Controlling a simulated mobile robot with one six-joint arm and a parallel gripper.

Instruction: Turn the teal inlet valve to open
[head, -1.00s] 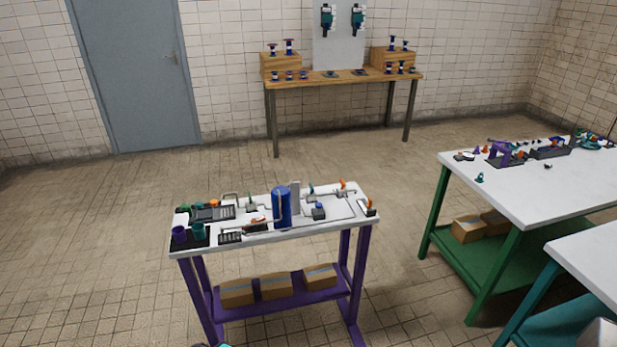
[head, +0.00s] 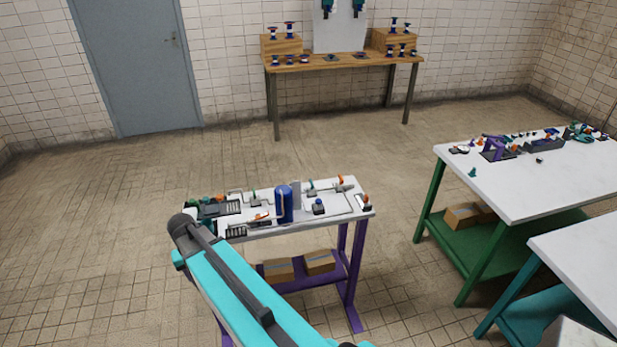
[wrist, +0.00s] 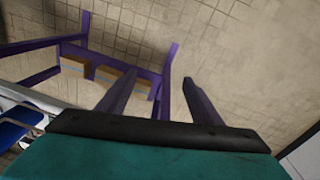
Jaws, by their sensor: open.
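Two small teal-green valve handles stand on the white-topped purple bench in the head view, one at the left (head: 253,195) and one right of the blue tank (head: 311,187). I cannot tell which is the inlet valve, nor how either is turned. My gripper (wrist: 157,78) shows in the wrist view with two dark purple fingers spread apart and nothing between them. It points down past the bench toward the floor, away from the handles. My teal arm covers the front left of the bench in the head view.
The blue tank (head: 284,204) stands mid-bench among pipes and orange handles (head: 365,199). Cardboard boxes (head: 319,261) sit on the lower shelf. A green table (head: 530,180) stands at right, and a wooden table (head: 340,70) at the back wall. Open floor lies left and behind.

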